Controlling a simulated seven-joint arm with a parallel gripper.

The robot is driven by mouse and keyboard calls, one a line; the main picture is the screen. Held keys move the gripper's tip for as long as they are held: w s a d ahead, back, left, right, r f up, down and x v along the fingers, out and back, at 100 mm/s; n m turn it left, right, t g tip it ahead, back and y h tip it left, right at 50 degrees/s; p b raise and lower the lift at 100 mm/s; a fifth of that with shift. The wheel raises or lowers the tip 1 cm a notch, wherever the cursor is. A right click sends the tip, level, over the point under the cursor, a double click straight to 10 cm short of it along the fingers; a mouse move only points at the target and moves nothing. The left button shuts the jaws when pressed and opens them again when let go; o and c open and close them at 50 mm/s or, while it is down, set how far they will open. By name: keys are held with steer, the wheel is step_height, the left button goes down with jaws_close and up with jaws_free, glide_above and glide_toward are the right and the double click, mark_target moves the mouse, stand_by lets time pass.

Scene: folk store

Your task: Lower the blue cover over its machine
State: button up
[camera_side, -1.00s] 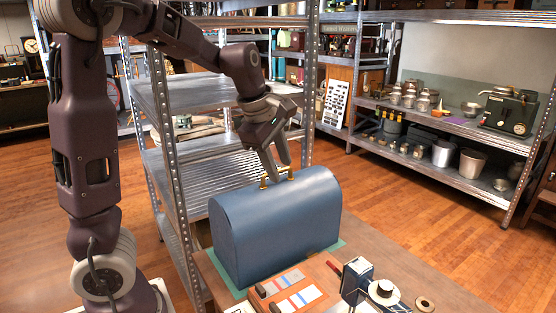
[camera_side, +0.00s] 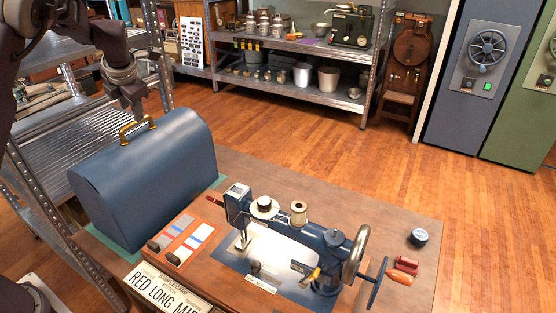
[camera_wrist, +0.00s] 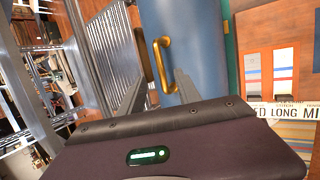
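The blue domed cover (camera_side: 150,180) stands upright at the left end of the table, with a brass handle (camera_side: 138,130) on top. The handle also shows in the wrist view (camera_wrist: 165,62). The machine, a dark blue sewing machine (camera_side: 335,252) with a handwheel, stands uncovered to the right of the cover. My gripper (camera_side: 136,110) is just above and behind the handle in the side view. In the wrist view my gripper (camera_wrist: 163,82) has its fingers apart, with the handle showing between and beyond them. I cannot tell whether a finger touches it.
A card with coloured strips (camera_side: 185,238) lies between cover and machine. A lettered sign (camera_side: 165,290) is at the front. A small round tin (camera_side: 418,237) and red spools (camera_side: 402,270) are at the right. A metal shelf (camera_side: 80,135) stands close behind the cover.

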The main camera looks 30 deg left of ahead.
mark_target(136, 123)
steer(key=shift+x, duration=3.05)
jaws_close()
